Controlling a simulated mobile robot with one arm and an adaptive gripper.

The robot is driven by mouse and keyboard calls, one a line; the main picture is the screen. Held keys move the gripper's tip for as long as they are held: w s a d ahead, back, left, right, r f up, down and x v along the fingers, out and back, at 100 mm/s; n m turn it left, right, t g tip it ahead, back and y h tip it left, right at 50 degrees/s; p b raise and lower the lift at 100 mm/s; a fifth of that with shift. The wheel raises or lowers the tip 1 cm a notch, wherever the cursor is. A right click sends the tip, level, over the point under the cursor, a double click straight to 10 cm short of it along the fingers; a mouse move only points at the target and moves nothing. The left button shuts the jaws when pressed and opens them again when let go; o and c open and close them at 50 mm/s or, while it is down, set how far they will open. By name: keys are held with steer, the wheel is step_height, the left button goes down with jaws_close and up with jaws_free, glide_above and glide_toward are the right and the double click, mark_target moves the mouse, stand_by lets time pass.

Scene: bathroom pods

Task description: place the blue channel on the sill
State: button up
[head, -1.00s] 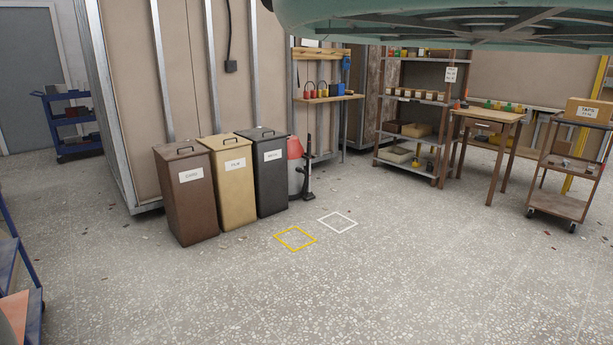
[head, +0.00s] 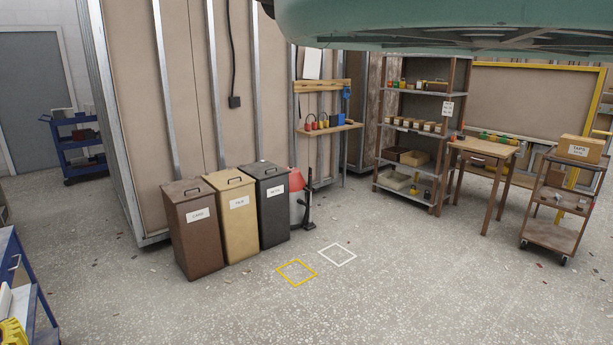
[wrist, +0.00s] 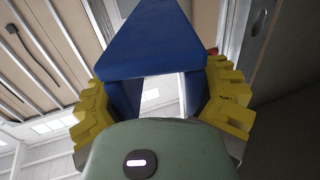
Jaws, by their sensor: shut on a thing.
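In the wrist view the blue channel (wrist: 150,45) lies between the yellow ridged fingers of my gripper (wrist: 158,95). The fingers press on it from both sides, and its long face runs away toward the top of the picture. Its far end is cut off by the top edge. My gripper and the channel are not clearly seen in the head view.
Brown (head: 192,235), tan (head: 235,222) and black (head: 273,205) bins stand by the panelled wall. A shelf rack (head: 417,130), wooden table (head: 484,149) and trolley (head: 549,235) stand right. A pale green ribbed body (head: 440,30) hangs overhead. The middle floor is clear.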

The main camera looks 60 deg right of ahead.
steer(key=s+r+p, duration=0.3)
steer(key=r+p, duration=1.4)
steer(key=p, duration=0.1)
steer(key=s+r+p, duration=0.4)
steer(key=r+p, duration=1.4)
steer(key=shift+s+r, duration=0.15)
